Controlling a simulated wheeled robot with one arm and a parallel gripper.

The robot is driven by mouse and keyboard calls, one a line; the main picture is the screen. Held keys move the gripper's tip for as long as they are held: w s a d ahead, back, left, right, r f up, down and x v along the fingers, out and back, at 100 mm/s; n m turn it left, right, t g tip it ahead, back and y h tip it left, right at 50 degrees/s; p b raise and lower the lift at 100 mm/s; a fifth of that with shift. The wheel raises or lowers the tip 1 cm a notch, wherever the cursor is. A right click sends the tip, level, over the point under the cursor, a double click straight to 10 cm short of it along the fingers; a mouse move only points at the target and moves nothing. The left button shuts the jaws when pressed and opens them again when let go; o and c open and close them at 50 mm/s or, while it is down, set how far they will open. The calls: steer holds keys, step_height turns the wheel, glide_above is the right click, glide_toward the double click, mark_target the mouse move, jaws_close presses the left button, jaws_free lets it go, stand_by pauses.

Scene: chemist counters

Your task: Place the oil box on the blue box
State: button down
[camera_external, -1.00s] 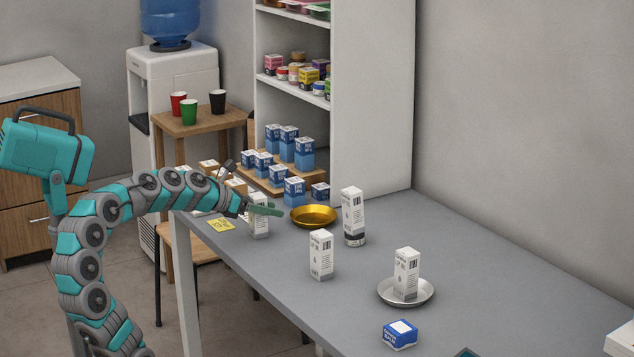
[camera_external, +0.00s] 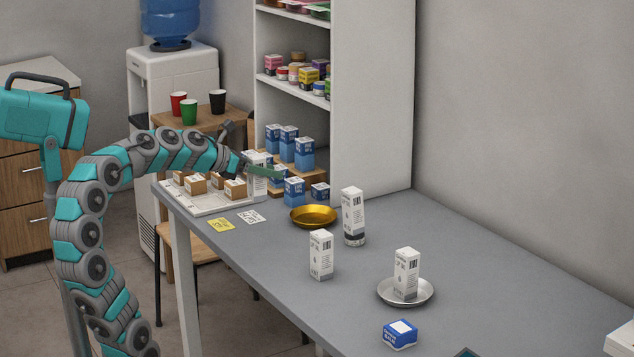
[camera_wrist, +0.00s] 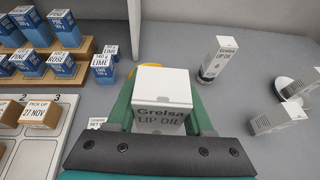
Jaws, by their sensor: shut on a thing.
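My gripper (camera_external: 262,171) is shut on a white oil box (camera_external: 257,160), held above the table's far left end. In the wrist view the held box (camera_wrist: 160,105) reads "Grelsa LIP OIL" and sits between the green fingers. A blue box (camera_external: 400,334) with a white top label lies on the table's near part, far from my gripper. Similar white boxes stand elsewhere: one on the bare table (camera_external: 321,255), one on a dark round base (camera_external: 353,217), and one in a silver dish (camera_external: 406,274).
A stepped wooden rack (camera_wrist: 50,78) holds several small blue boxes. A white tray (camera_external: 205,205) holds several brown boxes. Yellow (camera_external: 221,224) and white (camera_external: 251,216) cards lie on the table.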

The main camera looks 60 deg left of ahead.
step_height(320, 180, up, 5)
steer(key=d+m+g+h+b, duration=0.35)
steer(key=d+m+h, duration=0.5)
steer(key=d, duration=1.85)
steer(key=s+d+m+g+h+b, duration=0.1)
steer(key=s+d+m+g+h, duration=0.1)
steer(key=s+d+m+g, duration=0.65)
steer(key=s+d+g+h+b, duration=0.2)
steer(key=s+d, duration=0.4)
steer(key=d, duration=0.8)
glide_above(400, 335)
steer(key=w, duration=0.2)
step_height(400, 335, down, 8)
steer(key=r, duration=0.1)
steer(key=shift+d+f+b, duration=0.2)
steer(key=shift+f+b, duration=0.3)
steer(key=shift+f, duration=1.5)
